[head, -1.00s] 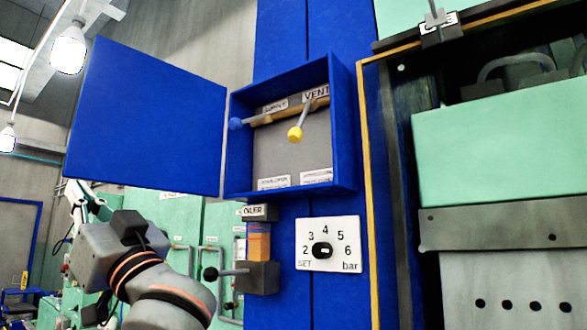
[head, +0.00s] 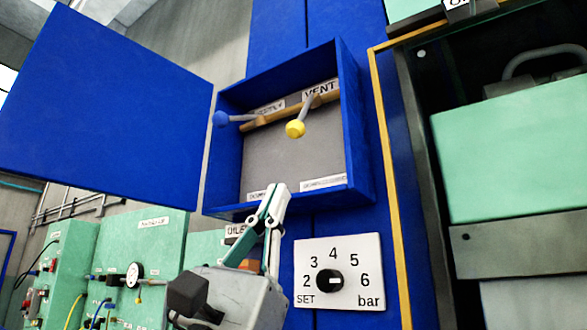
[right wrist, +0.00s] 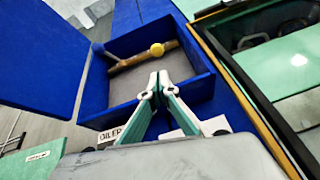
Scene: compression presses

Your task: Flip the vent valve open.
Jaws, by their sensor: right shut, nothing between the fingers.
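The vent valve lever with a yellow ball knob (head: 295,129) hangs down and to the left from a brass pipe, under the VENT label (head: 320,90), inside the open blue cabinet (head: 360,150). The knob also shows in the right wrist view (right wrist: 157,49). A second lever with a blue knob (head: 221,118) points left from the same pipe. My right gripper (head: 276,190) is shut and empty, its tips at the cabinet's lower front edge, below the yellow knob and apart from it. In the right wrist view the closed fingertips (right wrist: 158,76) point up into the cabinet. My left gripper is not in view.
The blue cabinet door (head: 110,105) stands open to the left. A pressure dial plate (head: 345,248) sits below the cabinet, right of my gripper. The oiler label (head: 236,229) is partly hidden behind my gripper. A green press (head: 510,150) stands at right.

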